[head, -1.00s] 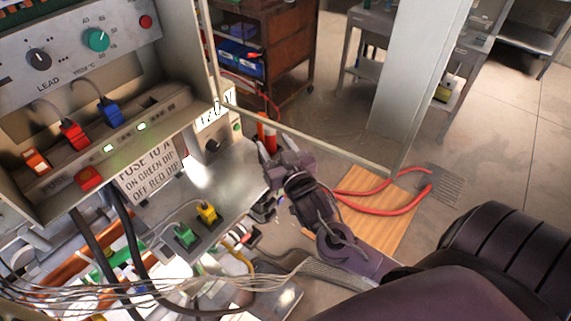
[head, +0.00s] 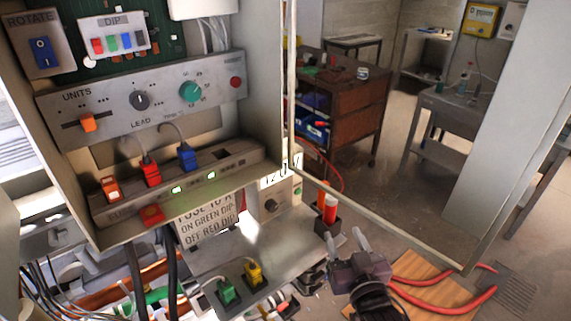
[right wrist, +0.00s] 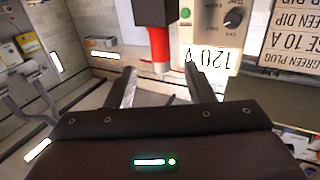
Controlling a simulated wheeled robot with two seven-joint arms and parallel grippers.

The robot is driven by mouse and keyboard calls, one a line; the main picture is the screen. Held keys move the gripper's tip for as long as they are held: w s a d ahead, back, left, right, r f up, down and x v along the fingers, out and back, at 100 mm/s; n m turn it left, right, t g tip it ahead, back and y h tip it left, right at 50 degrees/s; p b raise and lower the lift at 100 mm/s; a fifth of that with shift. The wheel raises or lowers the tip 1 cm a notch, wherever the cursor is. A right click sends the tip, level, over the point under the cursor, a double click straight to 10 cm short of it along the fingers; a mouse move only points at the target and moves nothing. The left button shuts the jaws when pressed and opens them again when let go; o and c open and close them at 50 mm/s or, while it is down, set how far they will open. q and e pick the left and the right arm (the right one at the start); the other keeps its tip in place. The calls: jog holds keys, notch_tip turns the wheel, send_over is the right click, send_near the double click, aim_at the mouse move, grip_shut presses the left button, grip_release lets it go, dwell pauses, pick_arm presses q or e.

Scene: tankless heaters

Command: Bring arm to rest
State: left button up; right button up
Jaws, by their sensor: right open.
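My right gripper (head: 347,240) is at the lower middle of the head view, its two pale fingers apart and nothing between them. It is beside the open cabinet, just below a red cylinder (head: 330,208) in a dark holder. In the right wrist view its fingers (right wrist: 172,88) are spread, with the red cylinder (right wrist: 159,45) beyond them. The 120 V label (right wrist: 212,59) is close to the right finger there. My left gripper is not in view.
The heater cabinet's control panel (head: 120,105) fills the left, with red and blue plugs in a strip below. Its open door frame (head: 380,213) extends to the right. A brown cart (head: 345,95) stands behind. Red hoses (head: 440,300) lie on a wooden board (head: 420,267).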

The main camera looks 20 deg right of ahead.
jog(key=s+a+f+n+g+y, duration=0.35)
jog(key=s+a+f+g, duration=0.35)
jog(key=s+f+g, duration=0.6)
notch_tip(320, 180, down, 28)
jog(key=g+b, duration=0.2)
jog(key=g, duration=0.1)
jog(key=s+d+f+b, duration=0.1)
jog(key=s+d+f, duration=0.2)
jog(key=s+f, duration=1.8)
jog(key=shift+d+g+h, duration=0.2)
jog(key=shift+g+h, duration=0.2)
jog(key=shift+h, duration=0.05)
